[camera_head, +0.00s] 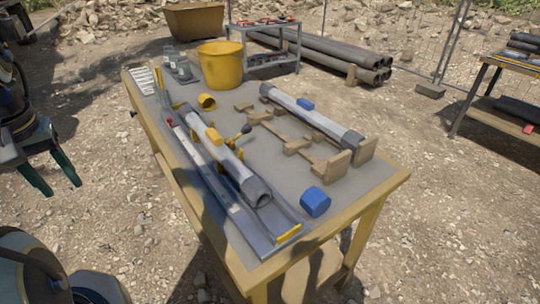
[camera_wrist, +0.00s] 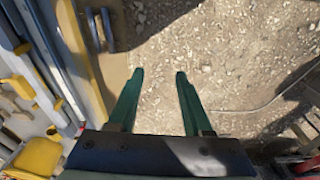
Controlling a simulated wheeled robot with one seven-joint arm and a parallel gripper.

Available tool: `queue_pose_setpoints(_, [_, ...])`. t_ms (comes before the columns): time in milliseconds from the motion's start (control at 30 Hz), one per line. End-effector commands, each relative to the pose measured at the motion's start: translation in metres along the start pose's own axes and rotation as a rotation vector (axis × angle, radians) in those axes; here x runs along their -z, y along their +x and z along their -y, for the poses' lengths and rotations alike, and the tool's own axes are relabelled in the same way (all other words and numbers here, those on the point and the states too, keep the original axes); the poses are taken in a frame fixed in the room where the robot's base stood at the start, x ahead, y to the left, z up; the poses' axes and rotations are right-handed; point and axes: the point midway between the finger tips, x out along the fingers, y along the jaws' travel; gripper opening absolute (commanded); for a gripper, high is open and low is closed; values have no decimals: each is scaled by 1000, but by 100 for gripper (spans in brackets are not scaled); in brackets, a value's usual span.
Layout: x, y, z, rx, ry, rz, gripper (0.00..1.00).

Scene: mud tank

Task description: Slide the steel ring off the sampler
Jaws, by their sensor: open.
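I cannot tell for sure which tube is the sampler or which collar is the steel ring. My gripper (camera_head: 60,187) hangs left of the table, apart from both tubes. In the wrist view its green fingers (camera_wrist: 159,72) are open and empty over gravel.
The yellow-framed table (camera_head: 378,186) also holds a yellow bucket (camera_head: 221,64), a blue cap (camera_head: 315,201), a yellow ring (camera_head: 207,101) and glass jars (camera_head: 170,57). Its left edge lies between my gripper and the tubes. Gravel ground is clear in front.

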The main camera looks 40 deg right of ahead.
Motion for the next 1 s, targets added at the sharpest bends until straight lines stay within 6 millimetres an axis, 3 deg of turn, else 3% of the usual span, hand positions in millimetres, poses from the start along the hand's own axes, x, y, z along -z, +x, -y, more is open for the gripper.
queue_pose_setpoints(200, [0,0,0,0,0,0,50])
queue_pose_setpoints(367, [3,1,-8,-3,3,2,67])
queue_pose_setpoints(467, [10,4,-30,-12,7,12,78])
queue_pose_setpoints(567, [17,8,-72,-24,8,30,89])
queue_pose_setpoints(667, [19,10,-125,-33,5,53,100])
queue_pose_setpoints(733, [14,12,-164,-34,1,71,100])
queue_pose_setpoints(900, [-16,11,-257,-26,-10,108,100])
queue_pose_setpoints(1000, [-40,10,-300,-16,-18,122,100])
